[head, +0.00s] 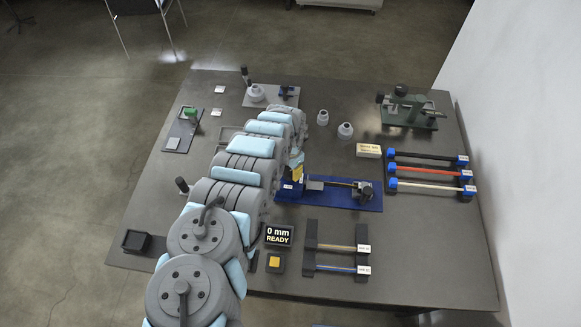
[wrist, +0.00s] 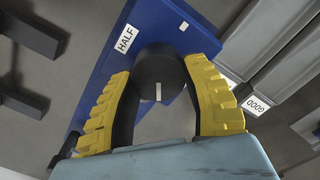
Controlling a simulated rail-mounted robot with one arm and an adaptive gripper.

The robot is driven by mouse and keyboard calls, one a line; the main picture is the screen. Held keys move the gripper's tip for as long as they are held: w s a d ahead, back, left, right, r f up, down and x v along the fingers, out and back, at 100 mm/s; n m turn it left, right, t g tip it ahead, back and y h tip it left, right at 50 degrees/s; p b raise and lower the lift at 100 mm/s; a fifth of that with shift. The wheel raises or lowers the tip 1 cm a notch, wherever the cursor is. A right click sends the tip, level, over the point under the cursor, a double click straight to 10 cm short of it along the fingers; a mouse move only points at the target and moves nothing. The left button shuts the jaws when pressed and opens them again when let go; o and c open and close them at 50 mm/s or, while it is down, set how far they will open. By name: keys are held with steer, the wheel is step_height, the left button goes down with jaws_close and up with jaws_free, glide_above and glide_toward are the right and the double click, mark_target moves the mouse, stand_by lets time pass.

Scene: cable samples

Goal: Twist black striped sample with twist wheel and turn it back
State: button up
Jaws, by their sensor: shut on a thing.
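The blue twist fixture (head: 335,198) lies mid-table, right of my arm. A thin dark rod (head: 338,180), likely the black striped sample, spans it; I cannot make out a stripe. My gripper (head: 297,173) is at the fixture's left end, partly hidden by my arm. In the wrist view my yellow-padded gripper (wrist: 163,98) is shut around the black twist wheel (wrist: 160,68), one finger on each side. A short white mark on the wheel points toward my palm. A "HALF" label (wrist: 126,39) sits on the blue base beside the wheel.
A smaller rack (head: 310,257) with two thin samples stands in front. A display (head: 278,235) reads "0 mm READY". A green device (head: 408,110) stands back right. A "GOOD" label (wrist: 256,105) shows near the wheel.

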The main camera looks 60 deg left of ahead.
mark_target(289, 170)
steer(key=n, duration=0.5)
steer(key=shift+n, duration=0.3)
steer(key=n+b, duration=0.1)
steer(key=n, duration=0.2)
steer(key=shift+a+f, duration=0.1)
steer(key=shift+s+n+b, duration=0.15)
steer(key=shift+n+b, duration=0.5)
steer(key=shift+n, duration=0.55)
steer(key=o, duration=1.2)
steer(key=shift+a+r, duration=0.1)
steer(key=shift+r, duration=0.1)
step_height(289, 170, up, 12)
